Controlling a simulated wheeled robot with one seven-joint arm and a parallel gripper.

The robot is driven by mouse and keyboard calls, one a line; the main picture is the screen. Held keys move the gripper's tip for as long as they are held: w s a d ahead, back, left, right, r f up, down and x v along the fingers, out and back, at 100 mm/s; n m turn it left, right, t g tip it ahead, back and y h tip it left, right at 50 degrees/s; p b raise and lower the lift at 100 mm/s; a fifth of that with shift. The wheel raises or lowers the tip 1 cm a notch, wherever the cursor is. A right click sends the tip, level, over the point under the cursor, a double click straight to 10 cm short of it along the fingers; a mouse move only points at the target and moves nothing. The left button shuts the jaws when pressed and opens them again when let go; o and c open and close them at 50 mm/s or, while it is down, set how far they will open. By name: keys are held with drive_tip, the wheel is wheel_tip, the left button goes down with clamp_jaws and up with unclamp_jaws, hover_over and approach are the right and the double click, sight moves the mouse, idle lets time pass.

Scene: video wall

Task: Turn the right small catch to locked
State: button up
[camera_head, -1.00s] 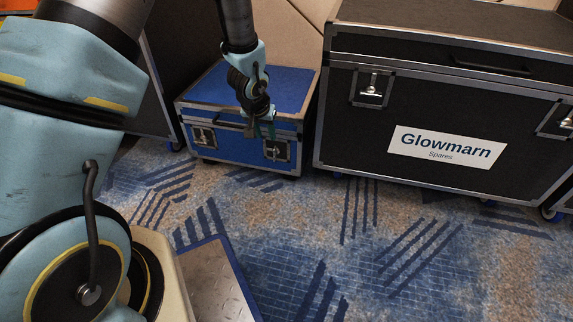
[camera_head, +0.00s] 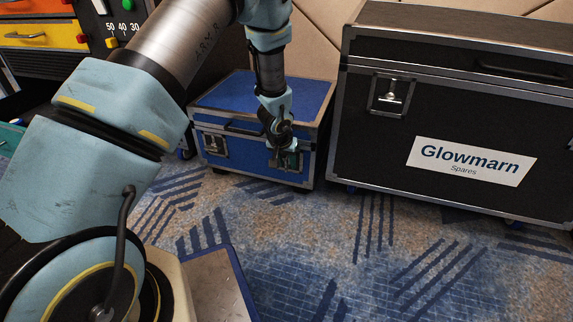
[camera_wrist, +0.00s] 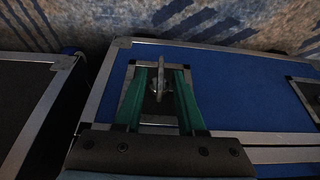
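The blue case (camera_head: 255,98) stands on the carpet with two small catches on its front. The right small catch (camera_wrist: 158,86) shows in the wrist view as a metal wing piece in a square silver-framed plate. In the head view my gripper covers most of it. My gripper (camera_head: 290,158) is at this catch, and its green fingers show in the wrist view (camera_wrist: 160,72). The fingers are apart, one on each side of the wing piece. I cannot tell whether they touch it. The left small catch (camera_head: 214,145) is clear of my gripper.
A large black Glowmarn case (camera_head: 440,120) stands close on the right, with a larger catch (camera_head: 391,93). A drawer unit with orange and yellow drawers (camera_head: 40,35) is at the far left. Patterned carpet (camera_head: 400,240) lies open in front of the cases.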

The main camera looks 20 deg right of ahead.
clamp_jaws()
idle(0.3)
